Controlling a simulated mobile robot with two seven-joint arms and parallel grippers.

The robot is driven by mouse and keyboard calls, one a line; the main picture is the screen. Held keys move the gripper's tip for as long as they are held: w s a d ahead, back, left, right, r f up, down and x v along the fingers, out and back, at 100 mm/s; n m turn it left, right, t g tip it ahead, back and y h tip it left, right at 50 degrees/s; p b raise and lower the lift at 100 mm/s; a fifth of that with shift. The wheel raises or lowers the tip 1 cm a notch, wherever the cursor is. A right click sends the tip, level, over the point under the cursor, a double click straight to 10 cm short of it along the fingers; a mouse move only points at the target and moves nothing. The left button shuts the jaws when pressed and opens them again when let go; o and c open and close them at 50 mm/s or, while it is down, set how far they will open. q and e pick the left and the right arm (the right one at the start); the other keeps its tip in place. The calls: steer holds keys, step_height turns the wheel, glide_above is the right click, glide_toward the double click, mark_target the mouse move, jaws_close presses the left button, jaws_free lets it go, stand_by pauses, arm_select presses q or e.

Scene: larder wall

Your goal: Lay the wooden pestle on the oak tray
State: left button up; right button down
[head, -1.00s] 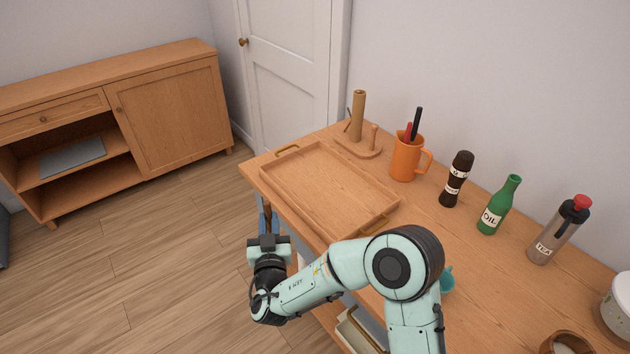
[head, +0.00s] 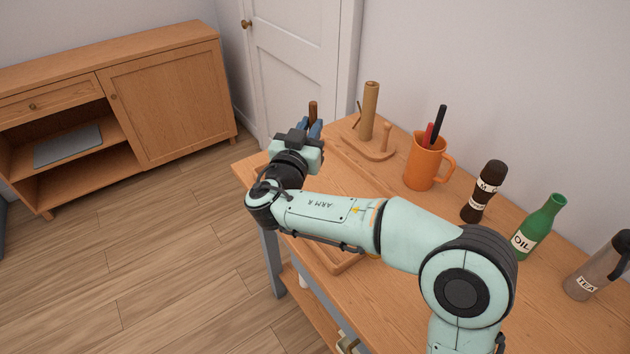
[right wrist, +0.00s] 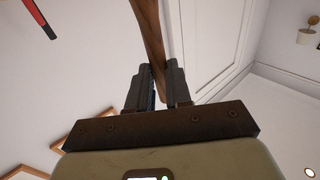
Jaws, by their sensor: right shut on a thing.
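The wooden pestle is a dark brown stick. Its end (head: 313,108) stands up from my right gripper (head: 306,130) in the head view. In the right wrist view the pestle (right wrist: 149,32) runs up and away between the fingers of the right gripper (right wrist: 158,78), which is shut on it. The oak tray (head: 345,263) lies on the wooden table, largely hidden behind my right arm; a near corner shows below the forearm. The gripper is around the tray's far-left end in the picture; its height above it is hard to tell. My left gripper is out of view.
A paper-roll stand (head: 369,115), an orange mug (head: 425,165) with pens, a dark grinder (head: 483,193), a green oil bottle (head: 538,228) and a tea flask (head: 595,270) stand along the back of the table (head: 415,212). A cabinet (head: 170,105) stands apart at left.

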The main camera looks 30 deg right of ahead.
step_height(320, 180, down, 14)
steer(key=shift+p, duration=0.3)
steer(key=shift+f, duration=0.1)
steer(key=shift+w+f+b, duration=0.1)
steer(key=shift+b, duration=0.2)
steer(key=c, duration=1)
jaws_free()
steer(key=shift+c, duration=0.2)
